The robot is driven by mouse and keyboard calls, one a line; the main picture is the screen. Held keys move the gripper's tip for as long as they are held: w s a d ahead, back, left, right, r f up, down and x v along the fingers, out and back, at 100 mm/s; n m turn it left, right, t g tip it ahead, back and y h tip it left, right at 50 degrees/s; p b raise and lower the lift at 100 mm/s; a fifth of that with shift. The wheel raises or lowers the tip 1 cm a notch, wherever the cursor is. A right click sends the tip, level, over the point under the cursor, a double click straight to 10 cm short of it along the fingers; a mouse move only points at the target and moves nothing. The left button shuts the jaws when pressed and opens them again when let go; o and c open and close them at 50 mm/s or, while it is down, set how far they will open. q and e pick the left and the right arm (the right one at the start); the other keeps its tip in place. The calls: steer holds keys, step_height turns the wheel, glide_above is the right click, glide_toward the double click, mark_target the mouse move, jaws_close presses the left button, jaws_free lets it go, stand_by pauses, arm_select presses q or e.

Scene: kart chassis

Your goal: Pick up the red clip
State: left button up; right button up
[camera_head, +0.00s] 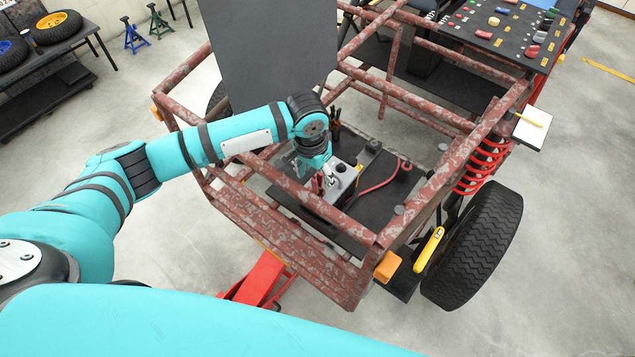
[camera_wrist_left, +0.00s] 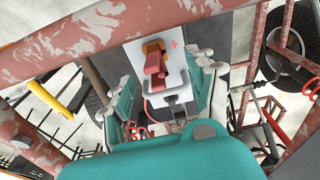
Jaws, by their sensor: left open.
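The red clip (camera_wrist_left: 155,66) sits on top of a pale grey battery-like box (camera_wrist_left: 175,60), which has a small red plus mark, in the left wrist view. In the head view the box (camera_head: 342,180) stands on a dark tray inside the rusty frame, and a bit of red shows beside my gripper. My left gripper (camera_head: 318,178) reaches down into the frame at the box. In the left wrist view its two teal fingers (camera_wrist_left: 168,88) are apart, one on each side of the clip. I cannot tell whether they touch it. My right gripper is not in view.
Rusty frame tubes (camera_head: 320,210) surround the box closely. A dark upright panel (camera_head: 272,50) stands behind my left arm. A red cable (camera_head: 380,183) lies on the tray (camera_head: 378,213). A wheel (camera_head: 475,245) and red spring (camera_head: 482,165) are at the right.

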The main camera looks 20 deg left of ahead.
mark_target(318, 186)
arm_select(q)
steer(key=shift+f, duration=0.2)
steer(key=shift+s+d+f+p, duration=0.1)
steer(key=shift+f+p, duration=0.2)
steer(key=shift+f, duration=0.05)
steer(key=f, duration=0.2)
steer(key=f+p, duration=0.1)
steer(key=shift+w+d+f, duration=0.15)
steer(key=shift+w+f, duration=0.05)
steer(key=shift+f, duration=0.45)
steer(key=c, duration=0.5)
jaws_close()
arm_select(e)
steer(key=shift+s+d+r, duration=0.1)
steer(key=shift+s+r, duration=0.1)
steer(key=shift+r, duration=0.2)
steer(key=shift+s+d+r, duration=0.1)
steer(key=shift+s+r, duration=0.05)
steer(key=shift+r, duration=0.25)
